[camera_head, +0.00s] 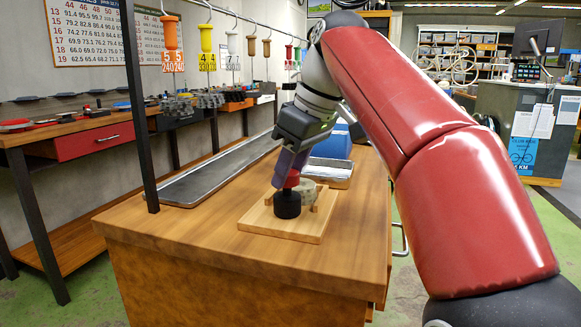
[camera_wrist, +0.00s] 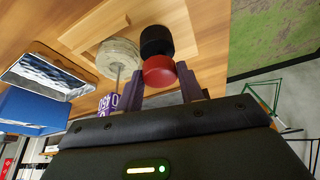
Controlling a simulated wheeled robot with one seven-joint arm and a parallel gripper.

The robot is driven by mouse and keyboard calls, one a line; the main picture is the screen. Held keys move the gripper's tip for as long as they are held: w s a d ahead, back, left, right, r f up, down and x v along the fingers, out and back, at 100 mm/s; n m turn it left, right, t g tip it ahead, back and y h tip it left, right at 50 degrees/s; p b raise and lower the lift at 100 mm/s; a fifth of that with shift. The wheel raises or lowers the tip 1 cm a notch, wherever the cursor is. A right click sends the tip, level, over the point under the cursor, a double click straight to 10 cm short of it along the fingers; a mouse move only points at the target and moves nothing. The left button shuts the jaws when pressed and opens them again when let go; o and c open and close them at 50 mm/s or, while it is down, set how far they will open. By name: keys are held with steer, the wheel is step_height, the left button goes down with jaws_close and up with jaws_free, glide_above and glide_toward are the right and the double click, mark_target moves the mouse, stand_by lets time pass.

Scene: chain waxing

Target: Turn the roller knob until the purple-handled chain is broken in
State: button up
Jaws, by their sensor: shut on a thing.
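The roller knob has a red part (camera_wrist: 159,72) and a black cylinder (camera_wrist: 157,40), and stands on a pale wooden board (camera_head: 262,222). Its black part also shows in the head view (camera_head: 287,205). My gripper (camera_wrist: 158,84) has its two purple-grey fingers on either side of the red part and is shut on it. My gripper reaches down from above in the head view (camera_head: 290,172). A pale, greyish coiled roll (camera_wrist: 118,58) sits beside the knob. A thin rod or wire runs from it toward a purple piece with white marks (camera_wrist: 108,102), partly hidden behind my gripper.
The board lies on a wooden bench (camera_head: 180,225). A long metal tray (camera_head: 205,185) is at the bench's left, and a paper-lined tray (camera_head: 335,180) and blue box (camera_head: 333,146) are behind. A black upright post (camera_head: 139,110) stands at the left. Colored handles (camera_head: 170,35) hang from a rail.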

steer(key=shift+r, duration=0.1)
steer(key=o, duration=1)
steer(key=s+d+r, duration=0.1)
steer(key=s+d, duration=0.1)
steer(key=d, duration=0.2)
steer(key=s+d+r, duration=0.2)
steer(key=s+d, duration=0.1)
steer(key=s+d+r, duration=0.1)
steer(key=s+d, duration=0.1)
steer(key=d, duration=0.2)
steer(key=shift+s+d+r+b, duration=0.25)
steer(key=shift+d+b, duration=0.05)
steer(key=shift+d, duration=0.05)
